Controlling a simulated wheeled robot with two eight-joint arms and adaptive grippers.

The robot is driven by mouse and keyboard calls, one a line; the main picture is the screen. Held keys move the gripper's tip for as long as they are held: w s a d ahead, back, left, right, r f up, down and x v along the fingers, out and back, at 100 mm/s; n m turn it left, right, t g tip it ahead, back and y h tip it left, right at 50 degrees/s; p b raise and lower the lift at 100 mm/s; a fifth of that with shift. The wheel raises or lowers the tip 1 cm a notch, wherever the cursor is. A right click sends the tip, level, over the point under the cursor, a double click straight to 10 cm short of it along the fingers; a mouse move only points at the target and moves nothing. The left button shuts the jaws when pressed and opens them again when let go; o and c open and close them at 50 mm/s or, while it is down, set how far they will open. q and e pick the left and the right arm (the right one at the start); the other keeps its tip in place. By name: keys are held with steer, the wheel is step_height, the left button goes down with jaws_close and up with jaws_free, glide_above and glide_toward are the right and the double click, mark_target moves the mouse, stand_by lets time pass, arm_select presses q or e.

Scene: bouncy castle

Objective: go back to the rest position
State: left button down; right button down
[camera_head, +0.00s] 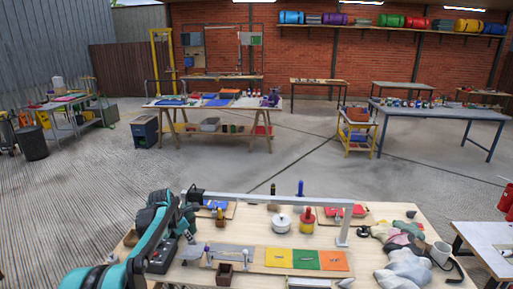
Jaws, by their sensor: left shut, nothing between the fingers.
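My left arm, teal and black, comes in from the lower left and reaches over the left part of the wooden workbench (232,279). My left gripper (190,222) is dark and small in view, at the left side of the bench behind a black box-like device (162,256). It is shut and holds nothing. Its fingertips are hard to make out against the things behind them. My right gripper is not in view.
A grey metal frame (270,200) spans the bench. Under it are a white pot (281,223) and a red-and-yellow item (307,221). A strip with coloured panels (306,259) lies in front. Grey cloth (403,268) and a mug (440,252) are right.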

arm_select(q)
steer(key=s+d+r+m, duration=0.3)
steer(key=s+m, duration=0.2)
steer(key=s, duration=0.2)
steer(key=s+d+r+m+t+b, duration=0.1)
steer(key=s+d+r+m, duration=0.25)
steer(key=s, duration=0.25)
steer(key=s+d+r+m, duration=0.2)
steer(key=s+r+m, duration=0.1)
steer(key=s+m, duration=0.35)
steer(key=s+d+f+m+t, duration=0.1)
steer(key=s+d+f+m, duration=0.1)
steer(key=s+m, duration=0.4)
steer(key=s+d+f+m+t+y+b, duration=0.1)
steer(key=s+f+m, duration=0.4)
steer(key=s, duration=0.7)
steer(key=shift+s+d+m, duration=0.2)
steer(key=shift+d+m, duration=0.15)
steer(key=shift+m, duration=0.35)
